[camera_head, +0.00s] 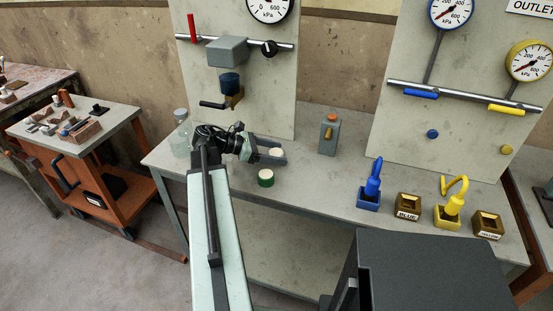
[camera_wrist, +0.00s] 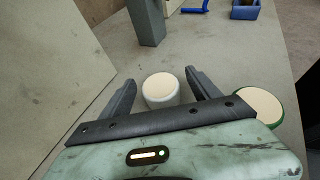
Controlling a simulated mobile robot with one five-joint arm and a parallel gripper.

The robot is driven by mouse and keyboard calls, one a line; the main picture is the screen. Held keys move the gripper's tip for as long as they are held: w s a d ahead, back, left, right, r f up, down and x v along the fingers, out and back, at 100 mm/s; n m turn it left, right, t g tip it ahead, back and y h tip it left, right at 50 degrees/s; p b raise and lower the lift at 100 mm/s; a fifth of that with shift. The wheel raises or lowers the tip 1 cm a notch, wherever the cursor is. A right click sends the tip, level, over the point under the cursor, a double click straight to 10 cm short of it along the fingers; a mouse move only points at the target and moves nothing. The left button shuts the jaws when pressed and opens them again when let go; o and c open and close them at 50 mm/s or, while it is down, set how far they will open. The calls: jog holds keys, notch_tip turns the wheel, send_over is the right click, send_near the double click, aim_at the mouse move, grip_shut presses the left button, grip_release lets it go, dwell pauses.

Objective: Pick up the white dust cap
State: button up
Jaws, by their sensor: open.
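The white dust cap (camera_wrist: 160,92) is a short white cylinder with a cream top, standing upright on the grey bench. It lies between the two dark fingers of my gripper (camera_wrist: 160,80), which is open, with gaps showing at both sides. In the head view the cap (camera_head: 276,152) shows as a small pale top between the fingers of my gripper (camera_head: 284,152). The lower part of the cap is hidden there by the near finger.
A similar cap with a green side (camera_head: 265,179) stands close by; it shows right of my gripper in the wrist view (camera_wrist: 257,104). A glass jar (camera_head: 181,138) is at left. Blue and yellow fittings stand at right.

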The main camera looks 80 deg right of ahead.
aim_at(275, 152)
jog(key=c, duration=1.5)
jog(key=shift+r, duration=0.1)
jog(key=shift+c, duration=0.2)
notch_tip(275, 152, up, 10)
jog(key=p, duration=1)
jog(key=shift+r, duration=0.15)
